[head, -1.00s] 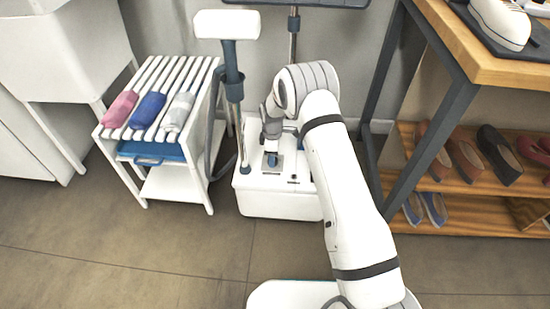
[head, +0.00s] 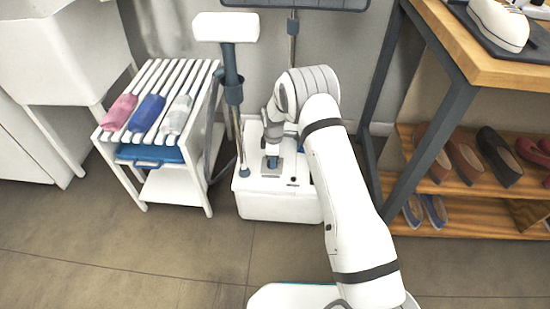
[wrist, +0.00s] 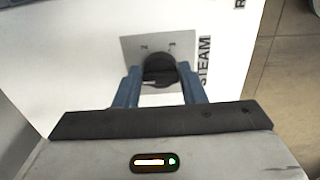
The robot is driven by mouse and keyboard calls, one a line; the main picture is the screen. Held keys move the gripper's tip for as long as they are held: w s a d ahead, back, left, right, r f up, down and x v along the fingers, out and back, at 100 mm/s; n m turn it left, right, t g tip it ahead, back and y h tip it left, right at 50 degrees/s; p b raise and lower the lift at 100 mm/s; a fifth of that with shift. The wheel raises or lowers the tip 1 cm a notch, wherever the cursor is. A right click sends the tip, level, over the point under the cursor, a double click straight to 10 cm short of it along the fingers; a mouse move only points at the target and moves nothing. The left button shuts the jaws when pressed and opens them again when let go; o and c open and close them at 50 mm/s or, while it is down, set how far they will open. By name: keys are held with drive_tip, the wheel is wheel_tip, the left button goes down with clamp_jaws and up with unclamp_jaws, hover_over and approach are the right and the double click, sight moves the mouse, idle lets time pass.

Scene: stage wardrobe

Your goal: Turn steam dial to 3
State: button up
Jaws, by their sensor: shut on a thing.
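The steam dial (wrist: 159,68) is a round black knob on a grey plate (wrist: 128,47) marked with numbers, of which a 2 and a 3 show along the far edge. The word STEAM is printed beside the plate on the white steamer base (wrist: 75,40). My gripper (wrist: 160,82) has its two blue fingers on either side of the knob, shut on it. In the head view my gripper (head: 272,162) points down at the top of the steamer base (head: 262,205). The knob's near part is partly hidden between the fingers, and which number it points to is unclear.
The steamer's upright pole and white head (head: 226,27) stand just left of my gripper. A white slatted rack (head: 192,85) with rolled cloths is at the left. A wooden shelf with shoes (head: 480,215) is at the right. The floor in front is clear.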

drive_tip(key=shift+a, duration=0.35)
drive_tip(key=shift+a+m, duration=0.1)
drive_tip(key=shift+m, duration=0.6)
drive_tip(key=m+p, duration=0.1)
drive_tip(key=m, duration=0.3)
drive_tip(key=shift+a, duration=0.1)
drive_tip(key=m, duration=0.4)
drive_tip(key=shift+r+m+p, duration=0.1)
drive_tip(key=shift+m+p, duration=0.2)
drive_tip(key=shift+m, duration=0.1)
drive_tip(key=m, duration=0.3)
drive_tip(key=shift+w+m, duration=0.1)
drive_tip(key=shift+m, duration=0.2)
drive_tip(key=m, duration=0.5)
drive_tip(key=shift+p, duration=0.3)
drive_tip(key=shift+m, duration=2.5)
drive_tip(key=shift+w, duration=0.1)
